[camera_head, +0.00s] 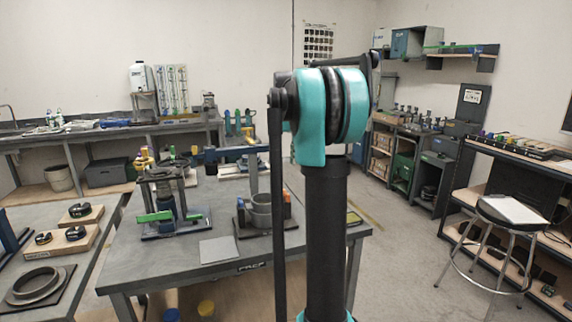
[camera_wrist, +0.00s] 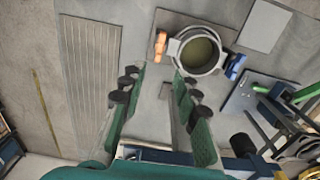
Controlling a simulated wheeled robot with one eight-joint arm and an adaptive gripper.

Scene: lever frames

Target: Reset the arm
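My arm (camera_head: 332,110), with teal joint covers and a dark link, stands up in the middle of the head view. My gripper (camera_wrist: 155,78) shows only in the wrist view. Its two teal fingers with dark pads are spread apart, and I see nothing clamped between them. Below it is the grey bench (camera_head: 200,282). A grey cup-like ring fixture (camera_head: 262,212) with an orange and a blue block stands there; it also shows in the wrist view (camera_wrist: 201,67), beyond the fingertips. A dark blue bar (camera_head: 232,152) stands out above the bench; I cannot tell how it is joined.
A frame with green handles (camera_head: 160,215) and a flat grey plate (camera_head: 219,250) are on the bench. A side table with discs and a ring (camera_head: 40,284) is at left. A stool (camera_head: 512,210) is at right. Open floor (camera_head: 400,260) lies between bench and stool.

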